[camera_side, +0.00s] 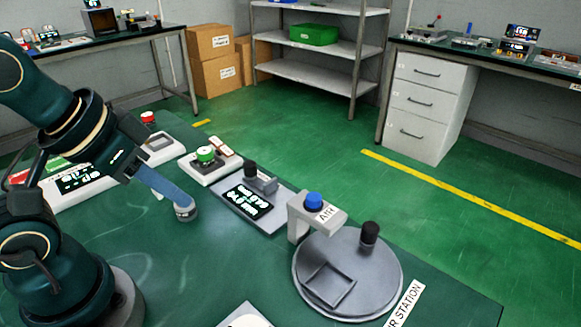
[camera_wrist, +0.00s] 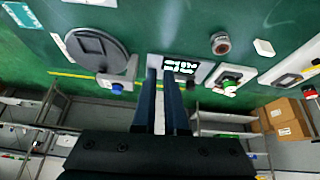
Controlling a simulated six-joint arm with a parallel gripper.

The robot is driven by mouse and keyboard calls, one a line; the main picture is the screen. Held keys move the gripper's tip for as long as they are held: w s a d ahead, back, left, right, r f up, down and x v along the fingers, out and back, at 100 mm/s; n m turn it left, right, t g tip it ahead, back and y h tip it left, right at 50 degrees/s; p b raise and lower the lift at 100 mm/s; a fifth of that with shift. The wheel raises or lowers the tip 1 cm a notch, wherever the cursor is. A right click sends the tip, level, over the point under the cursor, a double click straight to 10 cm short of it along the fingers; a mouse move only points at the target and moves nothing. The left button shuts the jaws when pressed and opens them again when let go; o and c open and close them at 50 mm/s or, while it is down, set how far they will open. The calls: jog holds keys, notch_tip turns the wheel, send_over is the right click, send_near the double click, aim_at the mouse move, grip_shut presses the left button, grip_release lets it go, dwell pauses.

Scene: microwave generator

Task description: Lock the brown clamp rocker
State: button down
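I see no part that is clearly a brown clamp rocker. The nearest match is a small red-brown and white rocker part (camera_side: 222,146) beside a green button (camera_side: 205,154) on a white box. The green button also shows in the wrist view (camera_wrist: 229,87), but the rocker part is too small to make out there. My gripper (camera_side: 178,198) points down over the green table, left of the grey display panel. In the wrist view its two long blue fingers (camera_wrist: 160,74) stand apart with a narrow gap and nothing between them.
A grey round plate (camera_side: 340,268) with a black knob stands right, beside the blue-button AIR post (camera_side: 312,204). A grey panel with a black display (camera_side: 248,201) lies in the middle. A short grey cylinder (camera_side: 186,213) is by my fingertips. The table's front is mostly clear.

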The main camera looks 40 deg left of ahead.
jog(key=w+a+r+t+y, duration=0.2)
jog(key=w+a+r+t, duration=0.4)
jog(key=w, duration=0.3)
jog(key=w+a+r+t+y, duration=0.1)
jog(key=w+a+r+t, duration=0.3)
jog(key=w+a+r, duration=0.35)
jog(key=s+a+f+m+g+h, duration=0.1)
jog(key=a+f+g, duration=0.5)
jog(key=a+f, duration=0.6)
jog(key=shift+s+f+m+g, duration=0.3)
jog(key=shift+s+f+g, duration=0.15)
jog(key=shift+f, duration=0.1)
